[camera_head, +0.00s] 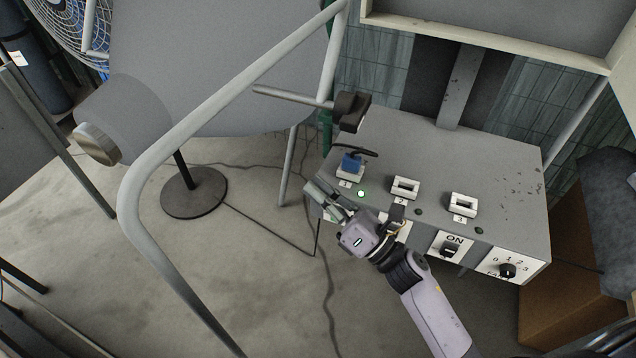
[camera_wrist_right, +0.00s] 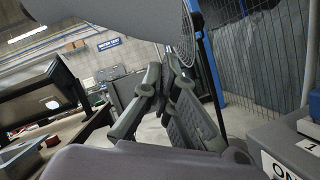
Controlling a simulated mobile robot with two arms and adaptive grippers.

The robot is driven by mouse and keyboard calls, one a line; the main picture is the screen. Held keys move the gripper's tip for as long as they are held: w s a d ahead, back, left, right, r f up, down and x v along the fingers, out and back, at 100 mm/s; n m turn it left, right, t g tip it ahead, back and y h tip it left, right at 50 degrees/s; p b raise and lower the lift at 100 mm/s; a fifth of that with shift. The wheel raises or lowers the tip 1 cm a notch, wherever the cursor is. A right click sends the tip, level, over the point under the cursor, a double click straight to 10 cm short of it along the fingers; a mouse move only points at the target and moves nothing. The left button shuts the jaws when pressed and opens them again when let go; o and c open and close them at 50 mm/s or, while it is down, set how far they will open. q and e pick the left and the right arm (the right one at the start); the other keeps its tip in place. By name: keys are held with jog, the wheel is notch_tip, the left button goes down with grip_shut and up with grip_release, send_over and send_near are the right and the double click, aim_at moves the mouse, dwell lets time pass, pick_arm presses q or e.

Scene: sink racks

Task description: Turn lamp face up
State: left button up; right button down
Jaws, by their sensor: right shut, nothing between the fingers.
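A large grey lamp shade (camera_head: 215,65) fills the upper left of the head view, with a knob-like metal end (camera_head: 97,144) at its left. A thin dark pole and round dark base (camera_head: 194,191) stand beneath it. The lamp's lit face is not visible to me. A large grey rounded surface, probably the shade (camera_wrist_right: 110,12), crosses the top of the right wrist view. My right gripper (camera_head: 314,190) is shut and empty at the left front edge of the control box, apart from the lamp. Its fingers meet in the wrist view (camera_wrist_right: 168,62). My left gripper is out of view.
The grey control box (camera_head: 450,160) carries numbered sockets, a blue plug (camera_head: 351,162) at socket 1, an ON switch (camera_head: 450,248) and a fan dial (camera_head: 508,270). A bent grey metal tube (camera_head: 190,130) crosses in front of the lamp. A fan (camera_head: 75,25) stands behind. Cables lie on the floor.

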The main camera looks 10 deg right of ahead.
jog(key=w+a+r+p, duration=0.4)
jog(key=w+r, duration=0.2)
jog(key=w, duration=0.1)
jog(key=shift+w, duration=0.25)
jog(key=shift+a+f, duration=0.1)
